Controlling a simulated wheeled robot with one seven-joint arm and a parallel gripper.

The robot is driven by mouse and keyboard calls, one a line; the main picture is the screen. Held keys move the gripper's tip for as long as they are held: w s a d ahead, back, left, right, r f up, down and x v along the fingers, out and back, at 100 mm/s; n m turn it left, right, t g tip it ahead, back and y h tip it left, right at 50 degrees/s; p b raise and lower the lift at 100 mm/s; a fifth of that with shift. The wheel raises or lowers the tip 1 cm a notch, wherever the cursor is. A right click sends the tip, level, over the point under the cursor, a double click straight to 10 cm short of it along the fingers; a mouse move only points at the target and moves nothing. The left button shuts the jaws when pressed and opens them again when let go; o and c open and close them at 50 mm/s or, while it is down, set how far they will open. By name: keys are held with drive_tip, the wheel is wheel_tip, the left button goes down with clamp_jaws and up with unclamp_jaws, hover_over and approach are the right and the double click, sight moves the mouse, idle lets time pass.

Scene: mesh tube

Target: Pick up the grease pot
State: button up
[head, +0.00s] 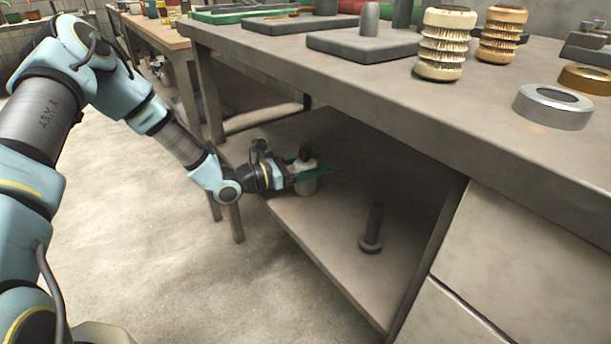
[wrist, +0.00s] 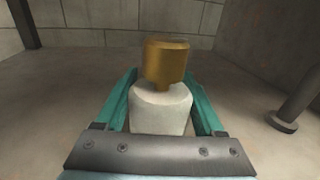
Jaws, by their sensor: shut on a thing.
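The grease pot (head: 304,178) has a pale, whitish body and a brown cap, and stands upright on the lower shelf under the workbench. In the wrist view the grease pot (wrist: 161,110) shows a white body and a golden-brown cap, between two green fingers. My gripper (head: 310,174) reaches in from the left under the bench top and is shut on the pot. In the wrist view my gripper (wrist: 163,112) has one finger on each side of the white body. I cannot tell whether the pot's base touches the shelf.
A dark bolt-like part (head: 373,230) stands on the shelf (head: 320,225) to the right of the pot; it also shows in the wrist view (wrist: 297,105). The bench top (head: 460,110) overhangs the shelf. Drawers (head: 520,250) close off the right side. Open floor lies left.

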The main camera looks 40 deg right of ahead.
clamp_jaws()
